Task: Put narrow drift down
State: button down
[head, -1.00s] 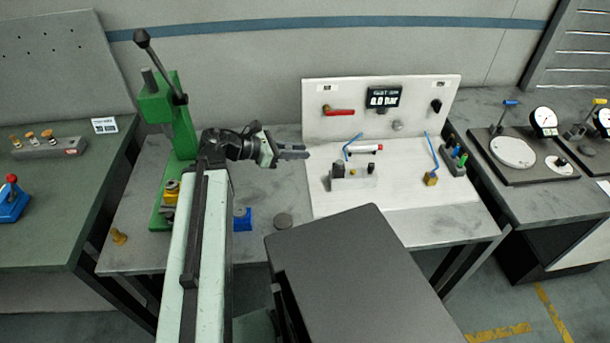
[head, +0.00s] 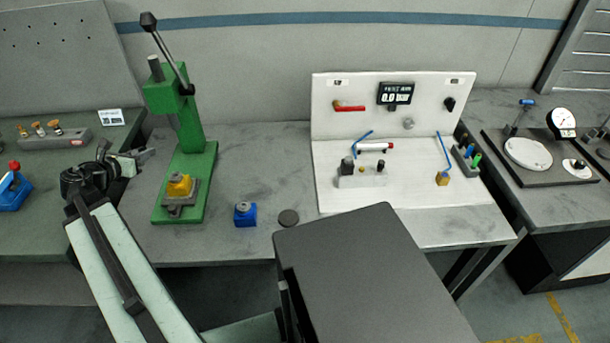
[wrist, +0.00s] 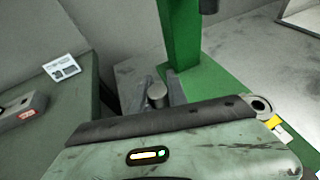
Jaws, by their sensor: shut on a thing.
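My gripper (head: 143,153) is at the left in the head view, over the gap between the left bench and the middle bench, left of the green press. In the wrist view its fingers (wrist: 145,100) are shut on a short grey cylinder (wrist: 157,96), seen from its round top; I take it for the narrow drift. Its lower part is hidden. In the head view the held piece cannot be made out.
The green press (head: 185,150) holds a yellow piece (head: 179,185). A blue block (head: 245,213) and a dark disc (head: 289,217) lie to its right. On the left bench are a grey block with brass pieces (head: 55,138) and a card (head: 111,117). A test panel (head: 330,120) stands right.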

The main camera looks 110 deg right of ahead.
jog(key=n+t, duration=0.1)
send_over(143, 187)
jog(key=shift+w+d+f+h, duration=0.15)
jog(key=shift+h, duration=0.25)
notch_tip(143, 187, down, 10)
jog(key=b, duration=1)
jog(key=shift+f+b, duration=0.25)
jog(key=shift+b, duration=0.1)
jog(key=shift+r, duration=0.25)
jog(key=shift+f, duration=0.2)
jog(key=c, duration=1.3)
grip_release()
jog(key=shift+r, duration=0.1)
